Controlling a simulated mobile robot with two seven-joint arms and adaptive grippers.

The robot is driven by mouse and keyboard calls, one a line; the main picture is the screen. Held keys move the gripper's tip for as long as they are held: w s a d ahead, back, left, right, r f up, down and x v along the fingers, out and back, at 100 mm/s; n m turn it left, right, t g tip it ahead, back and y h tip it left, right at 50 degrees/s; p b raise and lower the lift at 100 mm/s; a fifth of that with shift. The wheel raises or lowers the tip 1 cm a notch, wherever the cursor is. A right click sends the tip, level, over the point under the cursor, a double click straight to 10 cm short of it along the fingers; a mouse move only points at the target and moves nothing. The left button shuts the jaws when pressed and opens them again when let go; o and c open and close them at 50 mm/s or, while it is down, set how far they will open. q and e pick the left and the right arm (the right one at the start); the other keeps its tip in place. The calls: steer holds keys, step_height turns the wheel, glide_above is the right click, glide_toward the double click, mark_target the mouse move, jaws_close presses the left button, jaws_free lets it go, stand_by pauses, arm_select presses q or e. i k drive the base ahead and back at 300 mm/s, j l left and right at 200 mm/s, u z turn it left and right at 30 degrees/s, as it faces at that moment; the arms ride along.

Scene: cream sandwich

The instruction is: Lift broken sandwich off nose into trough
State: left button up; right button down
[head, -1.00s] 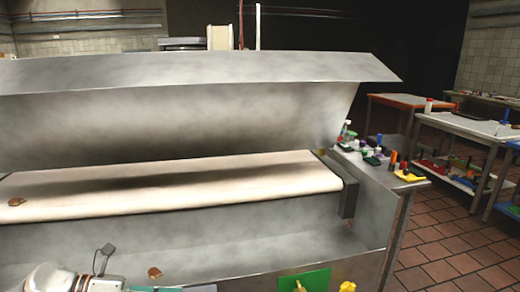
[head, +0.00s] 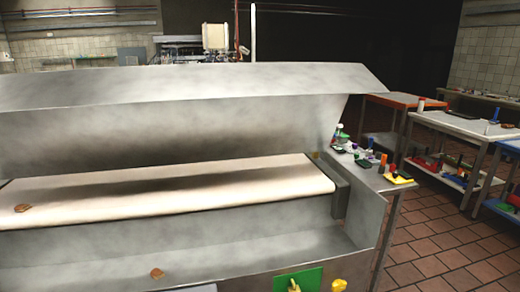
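A small brown sandwich piece (head: 22,208) lies at the left end of the pale conveyor belt (head: 190,190), close to its front rounded edge. Another brown piece (head: 157,273) lies on the metal trough (head: 220,255) below and in front of the belt. The pieces are too small to make out their layers or breaks. Neither of my grippers shows in the head view.
A slanted metal hood (head: 190,90) hangs over the belt. A side table (head: 375,170) with bottles and small tools stands at the right. A green panel (head: 298,281) and a yellow item (head: 339,286) sit at the front edge. The tiled floor (head: 440,250) at right is clear.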

mark_target(20, 209)
steer(key=u, duration=1.6)
steer(key=z, duration=0.6)
steer(key=i+j+z, duration=0.15)
steer(key=j+z, duration=0.6)
steer(key=j, duration=0.15)
steer(key=j+z, duration=0.15)
steer(key=j, duration=0.35)
steer(key=i+j+z, duration=0.1)
steer(key=j, duration=0.4)
